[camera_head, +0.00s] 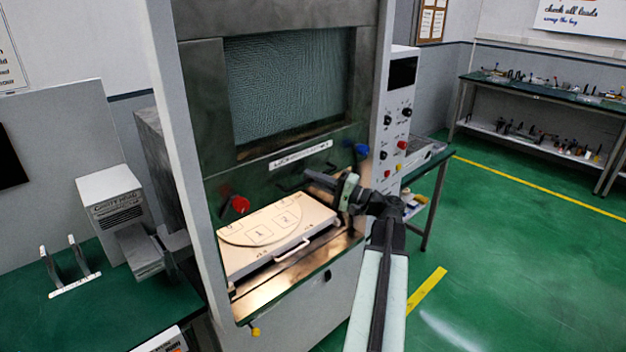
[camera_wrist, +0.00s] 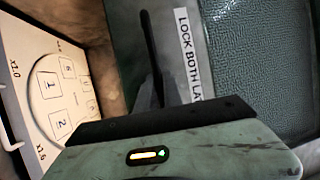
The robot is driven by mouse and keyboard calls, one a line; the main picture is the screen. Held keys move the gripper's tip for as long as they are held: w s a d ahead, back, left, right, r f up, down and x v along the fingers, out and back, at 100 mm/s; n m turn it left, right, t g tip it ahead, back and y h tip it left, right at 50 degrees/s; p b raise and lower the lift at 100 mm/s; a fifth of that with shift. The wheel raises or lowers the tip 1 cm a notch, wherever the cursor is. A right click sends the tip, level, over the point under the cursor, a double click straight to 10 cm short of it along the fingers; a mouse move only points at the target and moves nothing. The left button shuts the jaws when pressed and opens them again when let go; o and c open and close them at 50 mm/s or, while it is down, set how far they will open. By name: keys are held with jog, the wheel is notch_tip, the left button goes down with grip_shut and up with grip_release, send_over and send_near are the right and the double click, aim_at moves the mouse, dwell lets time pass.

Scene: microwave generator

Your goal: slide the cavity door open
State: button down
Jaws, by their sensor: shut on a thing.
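The cavity door (camera_head: 205,100) is a dark metal panel with a mesh window (camera_head: 290,85), standing above an open gap at the front of the cabinet. It also shows in the wrist view, with its mesh window (camera_wrist: 250,50) at the right. A dark bar handle (camera_wrist: 150,45) runs along the door beside a white label (camera_wrist: 188,55). My gripper (camera_head: 309,179) is at the door's lower part, below the label (camera_head: 300,154), shut on the handle. The fingertips (camera_wrist: 160,95) meet the handle's end in the wrist view; the exact contact is partly hidden.
A pale tray (camera_head: 270,228) with numbered marks and a front handle (camera_head: 292,250) sits below the door. A red knob (camera_head: 240,204) and a blue knob (camera_head: 362,150) flank the door's lower part. A control panel (camera_head: 398,120) stands right. Green floor (camera_head: 500,240) is clear at right.

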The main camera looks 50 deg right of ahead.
jog(key=p, duration=1)
send_near(294, 130)
jog(key=x, duration=0.4)
jog(key=shift+r, duration=0.1)
jog(key=c, duration=1.5)
grip_release()
jog(key=b+v, duration=0.1)
jog(key=v, duration=0.6)
jog(key=shift+s+d, duration=0.1)
jog(key=shift+s, duration=0.25)
jog(key=shift+s+f, duration=0.1)
jog(key=shift+f, duration=0.1)
